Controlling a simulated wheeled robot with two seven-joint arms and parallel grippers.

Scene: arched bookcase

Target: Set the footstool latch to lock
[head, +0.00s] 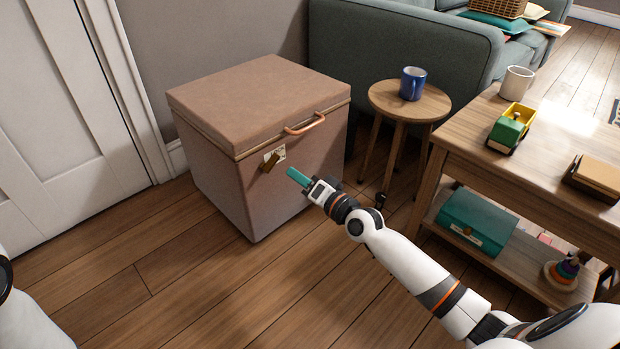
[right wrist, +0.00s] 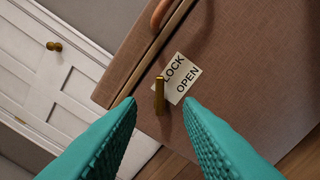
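The footstool (head: 225,160) is a pinkish-brown upholstered box with its lid down and a copper handle on the lid's front edge. Its brass latch (head: 270,163) sits on the front below the lid seam, over a pale label (head: 279,151). In the right wrist view the label reads LOCK and OPEN, and the latch (right wrist: 159,96) overlaps its left side; I cannot tell which word it is set to. My right gripper (head: 291,174) has teal fingers, just right of the latch in the head view. The fingers (right wrist: 160,103) are apart and empty, with the latch ahead between them. My left gripper is out of view.
A round side table (head: 440,103) with a blue mug (head: 413,83) stands right of the footstool. A wooden table (head: 470,130) with a toy truck (head: 511,128) and a white mug stands further right. A white door (head: 65,110) is at left. The floor before the footstool is clear.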

